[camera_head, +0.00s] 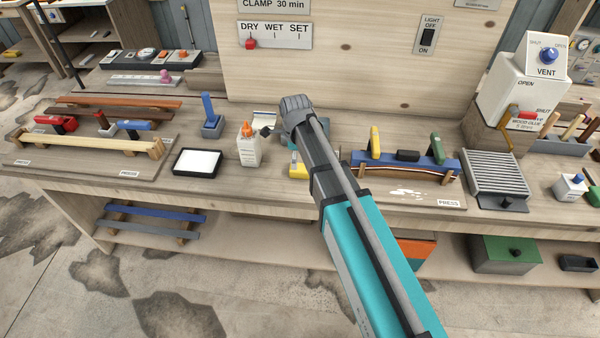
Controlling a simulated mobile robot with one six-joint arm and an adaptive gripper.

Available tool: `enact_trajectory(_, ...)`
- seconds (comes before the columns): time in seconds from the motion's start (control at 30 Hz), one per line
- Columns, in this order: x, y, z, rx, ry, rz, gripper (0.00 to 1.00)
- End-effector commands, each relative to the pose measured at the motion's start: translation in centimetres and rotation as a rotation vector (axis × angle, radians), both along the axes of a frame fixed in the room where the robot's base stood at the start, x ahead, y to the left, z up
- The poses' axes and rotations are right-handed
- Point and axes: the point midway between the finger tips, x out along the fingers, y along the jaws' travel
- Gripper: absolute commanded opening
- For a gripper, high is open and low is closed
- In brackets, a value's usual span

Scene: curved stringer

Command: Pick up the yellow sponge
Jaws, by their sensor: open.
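The yellow sponge (298,170) lies on the workbench, left of my arm's dark forearm. Only part of it shows; the arm covers its right side. My arm reaches up from the lower right and ends in a grey wrist at the bench. My gripper (291,144) shows only as a small dark part beside the arm, just above the sponge in the picture. It is open, and most of it is hidden behind the arm. I cannot see whether it touches the sponge.
A white glue bottle (248,150) stands left of the sponge, with a black-rimmed white tray (197,162) further left. Right of the arm is a press board with a blue bar (425,160) and clamps, then a ribbed grey block (497,174). The bench's front edge is close below.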

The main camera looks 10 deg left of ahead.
Motion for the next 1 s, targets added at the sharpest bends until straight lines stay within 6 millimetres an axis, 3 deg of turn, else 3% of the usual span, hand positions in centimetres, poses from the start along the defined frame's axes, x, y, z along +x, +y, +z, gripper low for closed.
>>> enact_trajectory(0.37, 0.0, -0.1, -0.3, 0.0, 0.0, 0.0, 1.0)
enact_trajectory(1.0, 0.0, -0.8, -4.8, 0.0, 0.0, 0.0, 1.0)
